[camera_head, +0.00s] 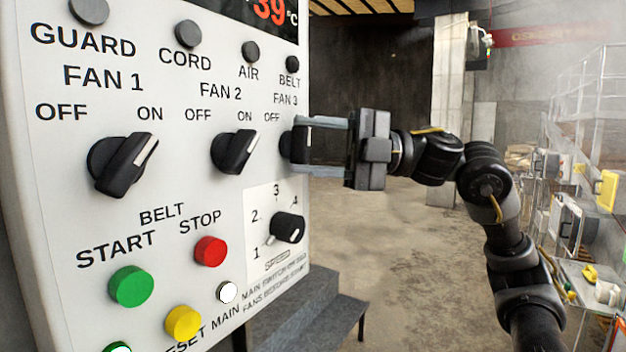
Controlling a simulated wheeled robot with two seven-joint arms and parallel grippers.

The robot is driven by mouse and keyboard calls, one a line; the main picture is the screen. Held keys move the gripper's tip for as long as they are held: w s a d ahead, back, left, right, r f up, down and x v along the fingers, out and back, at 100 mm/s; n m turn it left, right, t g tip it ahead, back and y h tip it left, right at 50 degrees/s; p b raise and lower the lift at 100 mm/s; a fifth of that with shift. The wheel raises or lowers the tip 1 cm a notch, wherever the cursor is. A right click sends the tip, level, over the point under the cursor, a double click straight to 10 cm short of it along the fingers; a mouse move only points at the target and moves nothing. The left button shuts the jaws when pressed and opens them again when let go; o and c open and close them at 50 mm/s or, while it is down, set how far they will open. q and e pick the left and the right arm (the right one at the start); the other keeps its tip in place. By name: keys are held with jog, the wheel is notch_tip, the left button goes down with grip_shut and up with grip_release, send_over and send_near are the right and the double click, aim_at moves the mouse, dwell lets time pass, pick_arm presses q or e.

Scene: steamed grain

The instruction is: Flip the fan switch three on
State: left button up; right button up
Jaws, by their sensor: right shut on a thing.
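The fan 3 switch (288,146) is a black rotary knob at the right edge of the white control panel (190,205), under the label FAN 3. My right gripper (302,147) reaches in from the right and is shut on this knob, its fingers above and below it. The fingers and knob overlap, and the ON label of fan 3 is hidden, so I cannot tell the knob's exact setting. The fan 1 switch (122,165) and fan 2 switch (235,151) both have pointers tilted up and right, toward ON. My left gripper is not in view.
Below are a green start button (131,286), a red stop button (210,251), a yellow button (184,323) and a speed dial (287,228). A dark metal stand (315,310) is under the panel. A cluttered table (590,270) stands at right. Floor between is open.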

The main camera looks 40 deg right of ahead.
jog(key=shift+o, duration=0.2)
jog(key=f+m+t+y+b, duration=0.1)
jog(key=m+b, duration=0.1)
jog(key=b, duration=0.1)
jog(key=shift+a+t, duration=0.1)
jog(key=shift+t, duration=0.2)
jog(key=m+t+y+b, duration=0.1)
jog(key=m+t+b, duration=0.1)
jog(key=m, duration=0.1)
jog(key=shift+r, duration=0.1)
jog(key=shift+c, duration=0.2)
jog(key=shift+m+t+b, duration=0.35)
jog(key=shift+m+t, duration=0.05)
jog(key=shift+m, duration=0.1)
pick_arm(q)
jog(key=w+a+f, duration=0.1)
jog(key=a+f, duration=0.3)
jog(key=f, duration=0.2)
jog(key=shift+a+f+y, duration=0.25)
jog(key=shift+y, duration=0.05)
pick_arm(e)
jog(key=shift+o, duration=0.2)
jog(key=shift+m, duration=0.3)
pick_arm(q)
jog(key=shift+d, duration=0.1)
pick_arm(e)
jog(key=shift+r, duration=0.1)
